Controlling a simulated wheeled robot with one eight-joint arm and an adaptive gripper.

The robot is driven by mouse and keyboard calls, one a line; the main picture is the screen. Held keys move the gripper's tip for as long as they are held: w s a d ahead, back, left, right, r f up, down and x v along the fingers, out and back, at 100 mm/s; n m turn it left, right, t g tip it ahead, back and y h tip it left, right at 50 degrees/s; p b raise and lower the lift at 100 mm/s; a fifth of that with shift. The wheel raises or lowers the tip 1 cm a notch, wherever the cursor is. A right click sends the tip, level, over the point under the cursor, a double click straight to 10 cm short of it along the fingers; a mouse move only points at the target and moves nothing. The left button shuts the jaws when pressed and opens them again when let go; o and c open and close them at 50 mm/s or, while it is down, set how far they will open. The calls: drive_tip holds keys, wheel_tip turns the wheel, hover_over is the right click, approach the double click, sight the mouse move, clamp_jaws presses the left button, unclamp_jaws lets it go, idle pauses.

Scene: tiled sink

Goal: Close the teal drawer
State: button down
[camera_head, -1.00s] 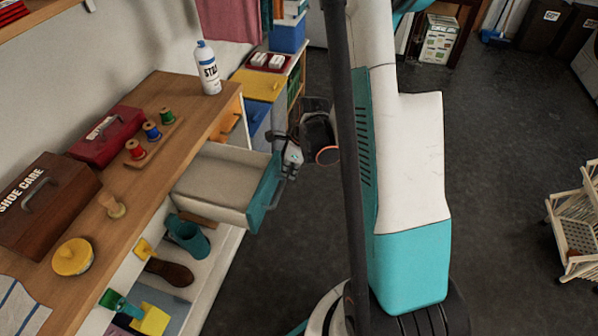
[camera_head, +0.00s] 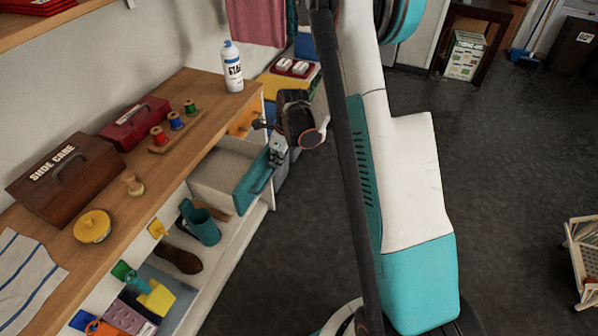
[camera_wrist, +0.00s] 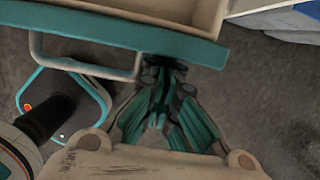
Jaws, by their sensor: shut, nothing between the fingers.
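The teal drawer (camera_head: 254,178) stands partly out of the wooden workbench, its pale tray showing behind the teal front. My gripper (camera_head: 273,161) is at the outer face of that front, toward its far end. In the wrist view the teal front (camera_wrist: 110,31) runs across the top, with its bar handle (camera_wrist: 90,69) to the left of my gripper (camera_wrist: 164,66). The fingers are shut with nothing between them. Their tips meet the lower edge of the front or lie very close to it; exact contact is hard to tell.
On the bench top stand a spray bottle (camera_head: 232,68), thread spools (camera_head: 175,121), a red box (camera_head: 134,124) and a shoe care box (camera_head: 66,180).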

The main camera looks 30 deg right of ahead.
hover_over(243, 161)
drive_tip(key=shift+s+a+f, duration=0.1)
idle(0.5)
